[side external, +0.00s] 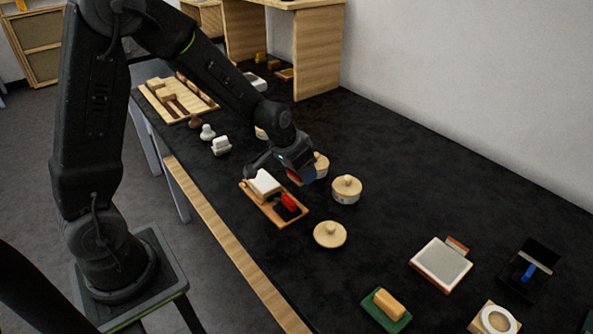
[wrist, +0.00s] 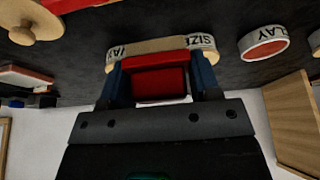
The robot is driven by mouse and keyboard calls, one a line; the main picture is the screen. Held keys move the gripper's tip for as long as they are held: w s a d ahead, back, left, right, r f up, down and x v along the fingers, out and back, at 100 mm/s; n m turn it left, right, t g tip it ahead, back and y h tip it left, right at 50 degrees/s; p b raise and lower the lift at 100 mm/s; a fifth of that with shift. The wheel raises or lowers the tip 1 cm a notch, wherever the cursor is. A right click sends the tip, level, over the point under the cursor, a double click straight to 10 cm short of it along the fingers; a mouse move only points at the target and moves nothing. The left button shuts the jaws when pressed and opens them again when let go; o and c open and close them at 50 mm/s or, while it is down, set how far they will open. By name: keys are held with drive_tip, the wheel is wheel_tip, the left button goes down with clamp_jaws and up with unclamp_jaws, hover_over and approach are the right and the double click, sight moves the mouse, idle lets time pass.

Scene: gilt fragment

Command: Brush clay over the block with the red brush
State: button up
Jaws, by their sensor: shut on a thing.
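My gripper (wrist: 159,76) is shut on the red brush (wrist: 158,84), whose red body sits between the two blue fingers in the wrist view. In the side view my gripper (side external: 301,175) is low over the table, just right of the white block (side external: 264,182). The block rests on a wooden tray (side external: 252,198). The brush tip cannot be made out. A pot marked CLAY (wrist: 264,46) shows red inside at the right of the wrist view. A pot with lettering like SIZE (wrist: 201,42) is behind the brush, partly hidden.
A red piece (side external: 289,202) lies on the tray's near end. A green pad (side external: 386,310) and white-topped slab (side external: 440,264) are further right. Dark table between is clear.

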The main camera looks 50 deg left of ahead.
drive_tip(key=w+a+r+n+y, duration=0.1)
drive_tip(key=w+a+n, duration=0.2)
drive_tip(key=a, duration=0.2)
drive_tip(key=w+a+r+n+y, duration=0.1)
drive_tip(key=w+a+n, duration=0.2)
drive_tip(key=a, duration=0.3)
drive_tip(key=w+a+r+n+g+y, duration=0.1)
drive_tip(key=w+a+n, duration=0.2)
drive_tip(key=w+a, duration=0.1)
drive_tip(key=shift+a+r, duration=0.2)
drive_tip(key=shift+a, duration=0.65)
drive_tip(key=shift+f, duration=2.9)
drive_tip(key=shift+f, duration=0.55)
drive_tip(key=shift+r, duration=3.55)
